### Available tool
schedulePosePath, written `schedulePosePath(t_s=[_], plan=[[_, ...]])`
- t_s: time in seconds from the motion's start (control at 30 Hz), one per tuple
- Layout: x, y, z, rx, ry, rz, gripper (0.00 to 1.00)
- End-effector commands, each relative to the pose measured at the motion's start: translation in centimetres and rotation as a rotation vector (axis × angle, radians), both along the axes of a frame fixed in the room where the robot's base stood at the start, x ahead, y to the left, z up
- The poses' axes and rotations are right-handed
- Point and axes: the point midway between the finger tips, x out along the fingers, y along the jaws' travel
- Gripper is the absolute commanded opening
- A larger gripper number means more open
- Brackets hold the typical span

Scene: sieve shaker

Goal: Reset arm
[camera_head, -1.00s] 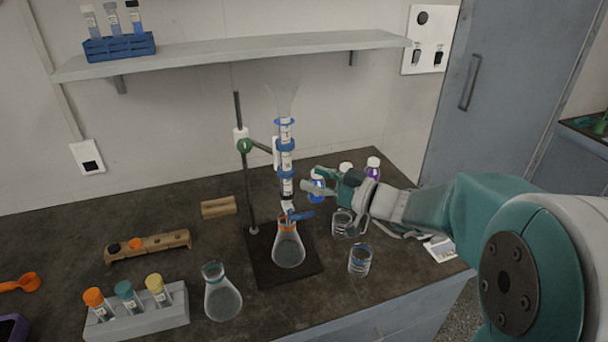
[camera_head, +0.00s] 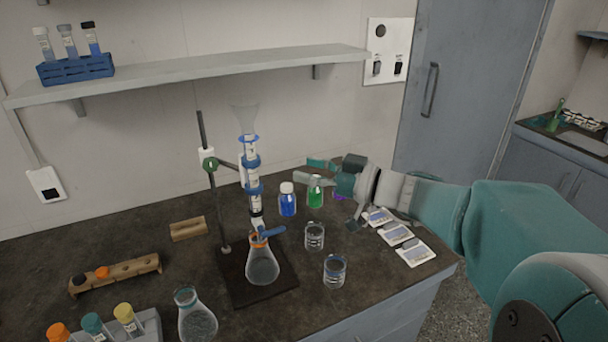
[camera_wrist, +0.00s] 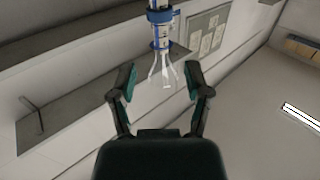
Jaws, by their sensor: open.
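My gripper (camera_head: 322,178) is at the right side of the bench in the head view, above the surface and right of the stacked column. In the wrist view, my gripper (camera_wrist: 160,84) has its two fingers spread apart with nothing between them. The column (camera_head: 252,175), with blue rings, hangs on a stand (camera_head: 212,180) above a flask with an orange collar (camera_head: 262,265). The column's end (camera_wrist: 162,45) shows beyond the fingers in the wrist view. My wrist hides part of the bench behind it.
A blue bottle (camera_head: 287,204) and a green bottle (camera_head: 315,192) stand close to my gripper. Two glass beakers (camera_head: 314,238) stand in front of them. A shelf (camera_head: 190,75) juts from the wall. A grey cabinet (camera_head: 460,90) stands at the back right.

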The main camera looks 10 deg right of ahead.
Motion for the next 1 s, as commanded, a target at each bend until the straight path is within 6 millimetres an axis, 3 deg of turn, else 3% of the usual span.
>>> schedulePosePath(t_s=[0.17,0.27,0.43,0.6,0.77,1.0], plan=[[-0.1,0.1,-0.1,-0.002,0.006,0.004,0.63],[-1.1,0.9,-0.4,-0.020,0.064,0.029,0.63],[-5.2,3.2,-2.6,-0.110,0.307,0.085,0.63],[-9.5,4.2,-5.2,-0.229,0.556,0.066,0.63],[-13.2,3.8,-7.6,-0.342,0.756,-0.024,0.63],[-17.6,1.4,-10.3,-0.485,0.958,-0.271,0.63]])
